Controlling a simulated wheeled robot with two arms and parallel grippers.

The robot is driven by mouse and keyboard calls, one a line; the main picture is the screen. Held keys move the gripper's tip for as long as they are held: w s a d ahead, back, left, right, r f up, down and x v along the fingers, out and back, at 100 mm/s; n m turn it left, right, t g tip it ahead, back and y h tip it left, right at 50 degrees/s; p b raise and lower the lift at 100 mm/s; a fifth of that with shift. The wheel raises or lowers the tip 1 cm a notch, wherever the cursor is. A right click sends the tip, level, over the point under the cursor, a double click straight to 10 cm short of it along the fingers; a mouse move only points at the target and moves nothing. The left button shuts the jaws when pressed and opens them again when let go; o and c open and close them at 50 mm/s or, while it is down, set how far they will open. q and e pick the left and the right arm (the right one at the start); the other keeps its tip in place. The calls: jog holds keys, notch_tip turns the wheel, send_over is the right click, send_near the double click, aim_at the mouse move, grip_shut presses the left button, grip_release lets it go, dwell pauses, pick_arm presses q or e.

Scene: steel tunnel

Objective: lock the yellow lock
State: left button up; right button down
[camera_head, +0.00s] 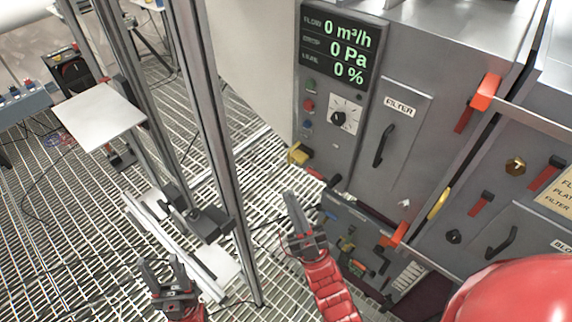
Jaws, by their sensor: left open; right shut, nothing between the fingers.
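A yellow latch-like piece (439,203) sits on the seam between the filter cabinet and the cabinet to its right, tilted. A second yellow piece (299,154) sticks out at the filter cabinet's lower left corner. I cannot tell from this view which is the lock or how either is set. My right gripper (293,208) is shut and empty, in front of the cabinet's lower left part, apart from both yellow pieces. My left gripper (164,266) is open and empty, low over the grating at the bottom left, far from both.
The filter cabinet (349,177) has a display (338,45), a dial and a dark door handle (384,146). Orange-red latches (485,92) mark its right seam. A metal post (206,110) stands left of my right gripper. Grating floor (60,220) lies open at left.

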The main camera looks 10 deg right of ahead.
jog(key=w+a+f+n+g+h+b, duration=0.45)
jog(key=w+a+f+g, duration=0.2)
jog(key=w+f, duration=0.6)
jog(key=w+d+f+g+h+b, duration=0.1)
jog(key=w+d+f+h+b, duration=0.2)
jog(key=h, duration=0.8)
jog(key=w+d+f, duration=0.2)
jog(key=w+d, duration=0.2)
jog(key=shift+h, duration=0.25)
